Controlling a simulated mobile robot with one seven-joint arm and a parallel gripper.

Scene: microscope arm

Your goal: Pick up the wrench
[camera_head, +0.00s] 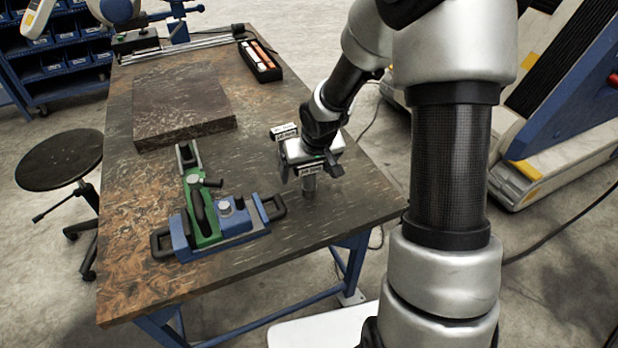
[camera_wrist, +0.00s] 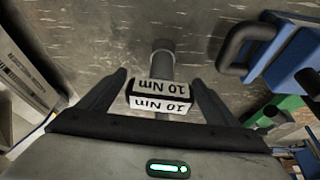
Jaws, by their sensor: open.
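The wrench (camera_head: 309,187) appears as a grey cylindrical piece with a dark block labelled "10 Nm" at the right front of the workbench. My gripper (camera_head: 311,172) is right over it and hides much of it. The fingers are open, with a visible gap on each side of the block. The wrench's height relative to the fingertips is hard to tell.
A green and blue vise-like fixture (camera_head: 222,222) with black handles stands left of my gripper. A small labelled black piece (camera_head: 284,131) shows just behind it. A stone slab (camera_head: 182,106) and a black tray (camera_head: 260,62) are farther back. The workbench's right edge is close to my gripper.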

